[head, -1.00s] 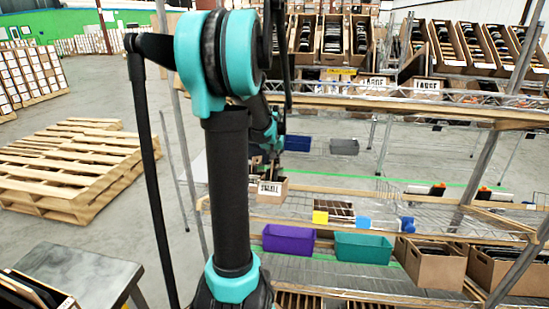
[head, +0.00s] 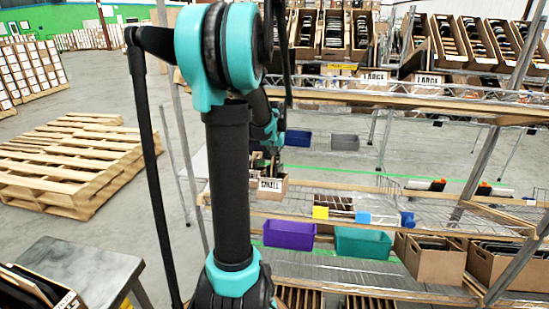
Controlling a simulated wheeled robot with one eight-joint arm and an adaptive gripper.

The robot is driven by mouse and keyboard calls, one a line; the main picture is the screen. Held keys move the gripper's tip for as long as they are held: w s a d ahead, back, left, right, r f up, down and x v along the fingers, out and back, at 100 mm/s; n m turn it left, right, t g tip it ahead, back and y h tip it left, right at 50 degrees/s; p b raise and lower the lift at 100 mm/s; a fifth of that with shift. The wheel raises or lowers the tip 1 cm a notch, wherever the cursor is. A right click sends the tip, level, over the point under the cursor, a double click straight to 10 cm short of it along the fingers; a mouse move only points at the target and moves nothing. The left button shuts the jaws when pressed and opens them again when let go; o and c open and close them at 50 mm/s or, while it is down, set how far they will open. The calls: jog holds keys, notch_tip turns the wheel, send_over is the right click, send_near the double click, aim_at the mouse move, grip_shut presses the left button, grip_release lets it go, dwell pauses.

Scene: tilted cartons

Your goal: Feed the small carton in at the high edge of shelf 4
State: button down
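The small carton (head: 271,186) is a brown box with a white label reading SMALL, in the head view just right of my dark upright arm link. It is at the left end of the middle wire shelf (head: 330,182). My gripper (head: 266,165) is at the carton's top, mostly hidden by my arm and dark against the carton's contents. I cannot tell whether its fingers are open or shut on the carton, or whether the carton rests on the shelf. No shelf number is readable.
Purple (head: 289,235) and teal (head: 363,243) bins stand on the level below, with open brown cartons (head: 436,258) to their right. Two cartons labelled LARGE (head: 375,82) are higher up. Metal posts frame the rack. A wooden pallet stack (head: 70,165) is at left.

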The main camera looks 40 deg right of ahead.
dwell(0.4)
jog(key=c, duration=1.6)
grip_release()
jog(key=shift+c, duration=0.2)
jog(key=shift+f, duration=0.1)
jog(key=v, duration=0.7)
jog(key=shift+a+r, duration=0.15)
jog(key=shift+r, duration=0.1)
